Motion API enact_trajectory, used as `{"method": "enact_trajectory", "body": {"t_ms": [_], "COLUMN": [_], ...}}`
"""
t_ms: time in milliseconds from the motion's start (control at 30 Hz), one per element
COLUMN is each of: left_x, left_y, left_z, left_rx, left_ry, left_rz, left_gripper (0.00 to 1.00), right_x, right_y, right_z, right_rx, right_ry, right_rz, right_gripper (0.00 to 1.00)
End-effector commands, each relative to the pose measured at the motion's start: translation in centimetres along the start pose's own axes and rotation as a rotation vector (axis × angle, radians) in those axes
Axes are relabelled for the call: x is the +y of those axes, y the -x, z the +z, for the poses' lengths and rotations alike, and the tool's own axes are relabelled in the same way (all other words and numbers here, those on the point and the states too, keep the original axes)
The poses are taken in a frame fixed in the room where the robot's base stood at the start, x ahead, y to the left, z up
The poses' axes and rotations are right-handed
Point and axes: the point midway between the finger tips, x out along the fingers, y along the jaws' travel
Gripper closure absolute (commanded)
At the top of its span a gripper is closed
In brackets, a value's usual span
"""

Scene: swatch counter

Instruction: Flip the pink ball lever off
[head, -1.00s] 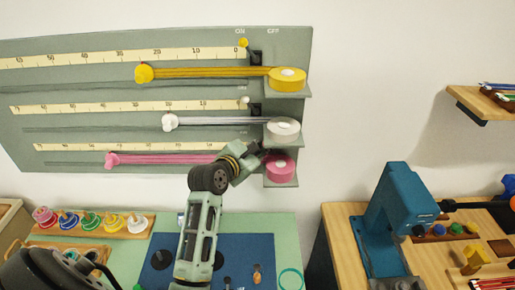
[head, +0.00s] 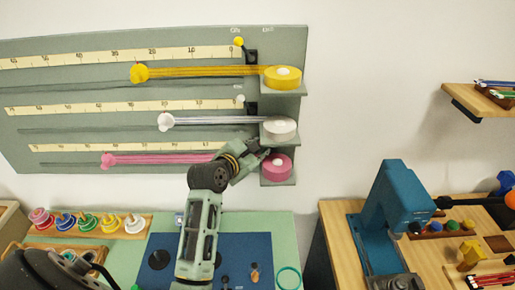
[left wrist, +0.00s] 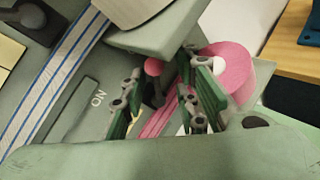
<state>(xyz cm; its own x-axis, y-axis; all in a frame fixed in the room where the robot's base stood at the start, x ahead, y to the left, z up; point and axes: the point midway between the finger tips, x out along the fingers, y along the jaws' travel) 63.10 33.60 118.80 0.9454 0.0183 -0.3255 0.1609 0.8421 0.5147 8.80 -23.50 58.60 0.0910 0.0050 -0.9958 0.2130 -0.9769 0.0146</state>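The pink ball lever shows in the left wrist view as a small pink ball (left wrist: 154,66) on a dark stem. It stands on the grey-green board (head: 75,65), between the word ON and the pink ribbon spool (left wrist: 237,72). My left gripper (left wrist: 168,100) is open, its green-padded fingers spread to either side of the stem in that view; I cannot tell whether either touches it. In the head view my left gripper (head: 255,158) is at the lowest row, just left of the pink spool (head: 277,168), and hides the pink ball. My right gripper is not in view.
Above are a yellow ball lever (head: 238,41) and a white ball lever (head: 240,98), with a yellow spool (head: 283,77) and white spool (head: 279,128) on small shelves. A blue machine (head: 400,200) stands on the wooden table at right. The wall between is clear.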

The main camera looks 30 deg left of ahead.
Motion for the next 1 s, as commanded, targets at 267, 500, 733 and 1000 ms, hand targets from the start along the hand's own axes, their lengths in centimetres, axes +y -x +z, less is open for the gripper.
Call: {"method": "enact_trajectory", "body": {"t_ms": [267, 500, 733, 1000], "left_x": [0.0, 0.0, -0.1, -0.1], "left_y": [1.6, 6.5, 10.5, 12.0], "left_z": [0.0, 0.0, 0.0, 0.1], "left_rx": [-0.001, 0.000, 0.000, 0.001], "left_ry": [0.001, 0.000, 0.000, -0.001], "left_rz": [0.002, 0.002, 0.000, 0.000], "left_gripper": [0.72, 0.72, 0.72, 0.72], "right_x": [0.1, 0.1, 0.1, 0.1], "right_y": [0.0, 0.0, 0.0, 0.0], "right_z": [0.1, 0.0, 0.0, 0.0], "right_rx": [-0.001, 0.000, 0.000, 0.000], "right_ry": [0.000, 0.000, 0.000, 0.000], "right_rz": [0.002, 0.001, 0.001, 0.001], "right_gripper": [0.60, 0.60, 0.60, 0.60]}}
